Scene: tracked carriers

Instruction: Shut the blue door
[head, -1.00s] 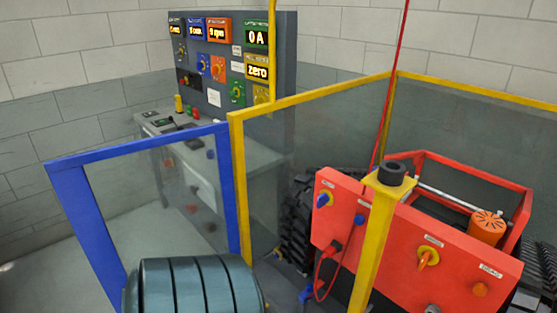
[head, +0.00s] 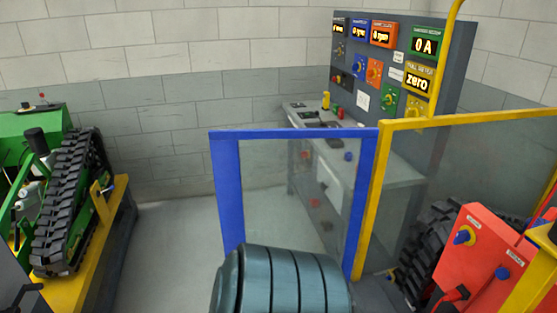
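The blue door (head: 227,190) is a blue frame around a clear panel, in the middle of the head view. One upright of it stands right beside the yellow fence post (head: 370,215). Its other upright, at the left, stands free with open floor beside it, so the door looks open. Its lower part is hidden behind a dark teal ribbed cylinder (head: 285,282), and I cannot tell whether that cylinder is part of me. Neither of my grippers shows in the view.
A green tracked machine (head: 65,205) stands on a yellow and dark base at the left. A red machine (head: 480,260) is inside the yellow fence at the right. A control panel (head: 400,65) and grey bench stand behind the door. Floor (head: 180,250) is clear left of the door.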

